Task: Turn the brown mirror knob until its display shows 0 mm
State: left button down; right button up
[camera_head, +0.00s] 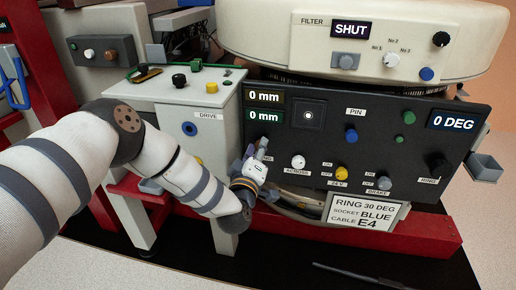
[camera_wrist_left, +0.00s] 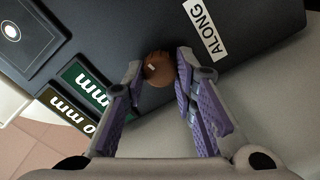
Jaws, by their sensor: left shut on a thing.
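The brown mirror knob (camera_wrist_left: 158,69) sits on the dark panel beside the ALONG label (camera_wrist_left: 213,33). My left gripper (camera_wrist_left: 160,68) is shut on this knob, with one purple-padded finger on each side. In the head view my left gripper (camera_head: 250,160) is at the panel's lower left and hides the knob. The brownish display (camera_head: 264,95) reads 0 mm. The green display (camera_head: 265,115) below it also reads 0 mm. Both show sideways in the left wrist view, the green one (camera_wrist_left: 84,82) nearer the knob. My right gripper is out of view.
The white ACROSS knob (camera_head: 298,161) is close to the right of my left gripper. A yellow knob (camera_head: 341,173) and a blue knob (camera_head: 351,135) are farther right. The white DRIVE box (camera_head: 205,145) stands to the left. A placard (camera_head: 366,213) hangs below the panel.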

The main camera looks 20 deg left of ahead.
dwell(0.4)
pick_arm(q)
jog(key=c, duration=1.3)
grip_release()
jog(key=s+d, duration=0.2)
jog(key=s, duration=1)
jog(key=shift+d, duration=0.15)
